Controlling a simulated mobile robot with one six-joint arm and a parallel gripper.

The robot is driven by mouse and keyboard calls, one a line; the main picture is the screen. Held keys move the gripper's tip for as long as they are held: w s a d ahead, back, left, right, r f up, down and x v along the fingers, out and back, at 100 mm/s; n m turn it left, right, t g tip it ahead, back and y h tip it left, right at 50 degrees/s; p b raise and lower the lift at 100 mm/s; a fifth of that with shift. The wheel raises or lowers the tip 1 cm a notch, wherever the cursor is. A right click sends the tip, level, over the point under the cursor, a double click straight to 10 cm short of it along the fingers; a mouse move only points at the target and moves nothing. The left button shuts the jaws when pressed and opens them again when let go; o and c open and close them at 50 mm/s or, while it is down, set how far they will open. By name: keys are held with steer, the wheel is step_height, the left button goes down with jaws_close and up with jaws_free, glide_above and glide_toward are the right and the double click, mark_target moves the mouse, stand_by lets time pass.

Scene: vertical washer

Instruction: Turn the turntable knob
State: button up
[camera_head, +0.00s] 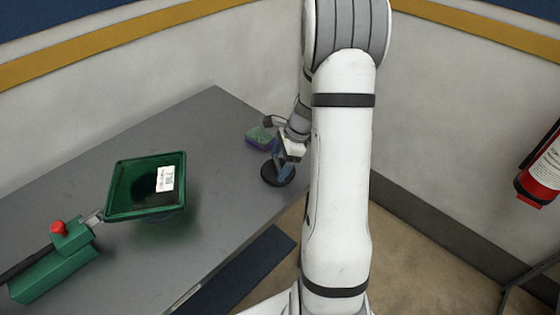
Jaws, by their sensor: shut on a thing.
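A small dark round knob (273,175) sits on the grey table near its right edge. My gripper (283,168) reaches down to it from above, behind my large white arm. The gripper is shut on the knob, with its fingers at the top of it. The fingertips are small and partly merged with the dark knob, so the exact contact is hard to see. I cannot tell how far the knob is turned.
A green and purple sponge (260,137) lies just behind the gripper. A green tray-like basin (120,197) with a white label and a green box with a red button (59,228) stand to the left on the table (215,120). A red extinguisher (541,172) hangs at far right.

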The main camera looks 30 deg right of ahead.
steer(key=shift+n, duration=0.3)
steer(key=shift+c, duration=0.4)
steer(key=n, duration=0.2)
steer(key=n+g, duration=0.1)
steer(key=shift+w+n+g, duration=0.15)
steer(key=shift+n+g, duration=0.15)
steer(key=shift+n, duration=0.1)
steer(key=n+g, duration=0.1)
steer(key=n, duration=0.3)
steer(key=shift+w+n+g+b, duration=0.15)
steer(key=shift+n+g+b, duration=0.15)
steer(key=shift+g+b, duration=0.1)
steer(key=n, duration=0.2)
steer(key=n+g+h, duration=0.1)
steer(key=n, duration=0.1)
steer(key=shift+w+a+h, duration=0.1)
steer(key=shift+a+h, duration=0.05)
steer(key=shift+h, duration=0.15)
steer(key=shift+n+g+h+b, duration=0.45)
steer(key=shift+n+h, duration=0.25)
steer(key=shift+n, duration=1.5)
steer(key=o, duration=0.9)
steer(key=shift+o, duration=0.2)
